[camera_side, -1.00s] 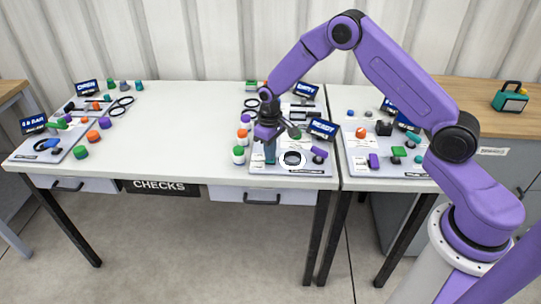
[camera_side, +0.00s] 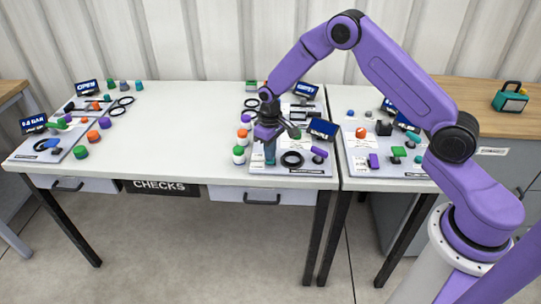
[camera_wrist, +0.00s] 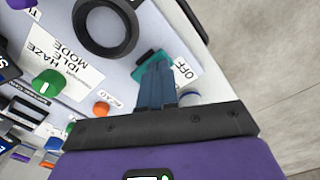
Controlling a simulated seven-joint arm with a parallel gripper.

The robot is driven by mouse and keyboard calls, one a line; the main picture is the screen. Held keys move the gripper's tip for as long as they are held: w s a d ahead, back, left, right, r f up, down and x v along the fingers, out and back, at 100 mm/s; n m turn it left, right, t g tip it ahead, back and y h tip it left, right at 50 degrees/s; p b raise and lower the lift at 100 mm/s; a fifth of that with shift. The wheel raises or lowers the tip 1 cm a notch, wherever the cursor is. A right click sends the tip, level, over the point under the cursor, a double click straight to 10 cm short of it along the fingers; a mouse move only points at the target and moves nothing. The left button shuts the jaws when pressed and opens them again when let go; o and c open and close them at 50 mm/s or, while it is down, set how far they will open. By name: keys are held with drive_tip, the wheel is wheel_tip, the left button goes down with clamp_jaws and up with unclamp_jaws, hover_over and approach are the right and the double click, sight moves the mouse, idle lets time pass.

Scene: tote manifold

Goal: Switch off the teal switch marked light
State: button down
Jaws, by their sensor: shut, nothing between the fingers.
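A teal switch (camera_wrist: 146,58) shows in the wrist view, partly hidden behind my fingers, with a printed OFF label (camera_wrist: 182,70) beside it. My gripper (camera_wrist: 156,75) is shut and empty, its fingertips at the switch and seemingly touching it. In the side view my gripper (camera_side: 269,155) points down at the near left of the middle panel (camera_side: 318,170), largely covering the switch. A black ring (camera_side: 292,159) on that panel is dark; it also shows in the wrist view (camera_wrist: 104,28). The switch's exact lever position is hard to tell.
A purple handle (camera_side: 319,152) and a display (camera_side: 322,128) are to the right. Another panel (camera_side: 385,165) lies further right. The table's middle (camera_side: 190,130) is clear.

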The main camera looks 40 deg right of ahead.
drive_tip(key=shift+r, duration=3.05)
drive_tip(key=s+a+r+n, duration=0.2)
drive_tip(key=s+a+r, duration=0.25)
drive_tip(key=s, duration=0.35)
drive_tip(key=s+a+r+n, duration=0.25)
drive_tip(key=s+r, duration=0.35)
drive_tip(key=s, duration=0.3)
drive_tip(key=s+d+r+n, duration=0.1)
drive_tip(key=s+d+n, duration=0.1)
drive_tip(key=s, duration=0.8)
drive_tip(key=s+d+r+n, duration=0.2)
drive_tip(key=s+d+n, duration=0.1)
drive_tip(key=s, duration=0.8)
drive_tip(key=shift+d+r, duration=0.15)
drive_tip(key=shift+d, duration=0.3)
